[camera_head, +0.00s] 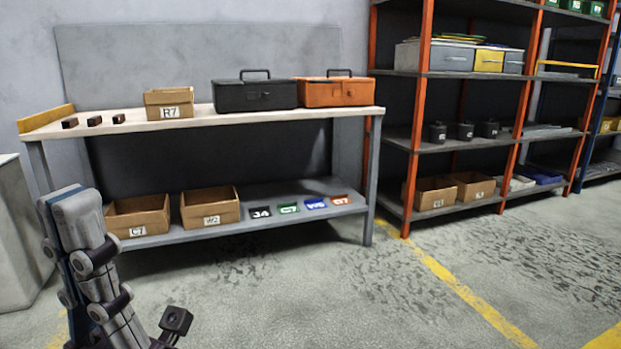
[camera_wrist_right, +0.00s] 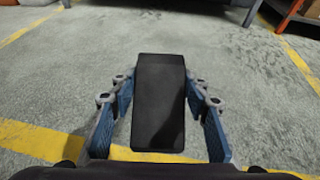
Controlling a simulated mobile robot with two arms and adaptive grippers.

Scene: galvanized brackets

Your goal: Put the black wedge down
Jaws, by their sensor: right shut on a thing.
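The black wedge (camera_wrist_right: 160,100) is in the right wrist view, a dark block seen from above between the blue finger pads of my right gripper (camera_wrist_right: 160,112). That gripper is shut on it, with the floor visible beyond. Neither the wedge nor my right gripper shows in the head view. My left gripper (camera_head: 78,228) is at the lower left of the head view, in front of the workbench. It is seen edge-on, so I cannot tell whether its fingers are open or shut.
A workbench (camera_head: 225,121) carries small dark blocks, a carton, a black toolbox (camera_head: 254,96) and an orange toolbox (camera_head: 335,93). Its lower shelf (camera_head: 265,220) holds two cartons and coloured number tags. An orange-post rack (camera_head: 465,140) stands right. The floor (camera_head: 330,290) in front is clear.

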